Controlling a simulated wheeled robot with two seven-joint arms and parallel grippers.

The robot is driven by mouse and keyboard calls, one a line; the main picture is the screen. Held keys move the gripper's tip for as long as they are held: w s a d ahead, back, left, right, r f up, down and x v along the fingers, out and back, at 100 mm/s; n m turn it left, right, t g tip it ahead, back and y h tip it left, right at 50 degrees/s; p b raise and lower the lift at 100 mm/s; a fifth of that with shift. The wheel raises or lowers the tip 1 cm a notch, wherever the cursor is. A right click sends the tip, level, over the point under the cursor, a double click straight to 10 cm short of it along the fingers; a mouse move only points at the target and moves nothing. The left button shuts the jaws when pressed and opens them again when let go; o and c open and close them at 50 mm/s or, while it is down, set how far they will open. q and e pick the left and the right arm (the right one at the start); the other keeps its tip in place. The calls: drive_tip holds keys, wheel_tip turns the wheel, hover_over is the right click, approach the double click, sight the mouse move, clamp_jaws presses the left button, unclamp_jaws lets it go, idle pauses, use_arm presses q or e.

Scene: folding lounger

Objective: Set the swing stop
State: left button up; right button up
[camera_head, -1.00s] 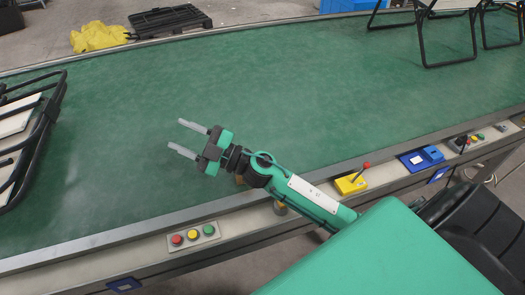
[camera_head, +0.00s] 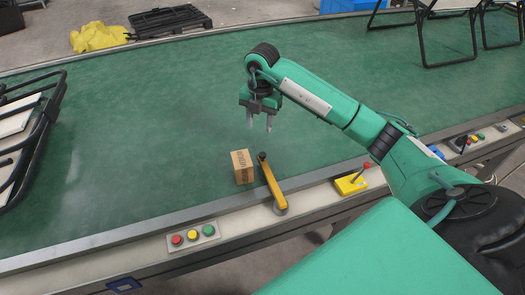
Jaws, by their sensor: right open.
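The swing stop seems to be the yellow arm (camera_head: 271,184) with a black knob at its far end. It is mounted on the near rail of the green conveyor and reaches a short way over the belt. A small cardboard box (camera_head: 242,166) stands on the belt just left of its knob end. My right gripper (camera_head: 259,122) is open and empty, fingers pointing down, above the belt and beyond the box and the yellow arm. It is apart from both. My left gripper is not in view.
Black folding frames stand on the belt (camera_head: 150,120) at far left (camera_head: 28,140) and top right (camera_head: 447,40). The near rail carries a button panel (camera_head: 193,236) and a yellow lever box (camera_head: 350,184). The middle of the belt is clear.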

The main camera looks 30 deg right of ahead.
drive_tip(key=p, duration=0.1)
approach(262, 154)
drive_tip(key=shift+f, duration=0.1)
wheel_tip(262, 154, down, 7)
drive_tip(key=shift+f+p, duration=0.2)
drive_tip(key=shift+p, duration=0.35)
drive_tip(key=shift+w+f, duration=0.1)
drive_tip(key=shift+f, duration=0.4)
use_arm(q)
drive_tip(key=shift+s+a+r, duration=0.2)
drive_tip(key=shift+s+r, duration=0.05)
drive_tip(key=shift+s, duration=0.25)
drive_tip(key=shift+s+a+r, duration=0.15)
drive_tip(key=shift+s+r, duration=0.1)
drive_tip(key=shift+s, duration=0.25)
use_arm(e)
clamp_jaws()
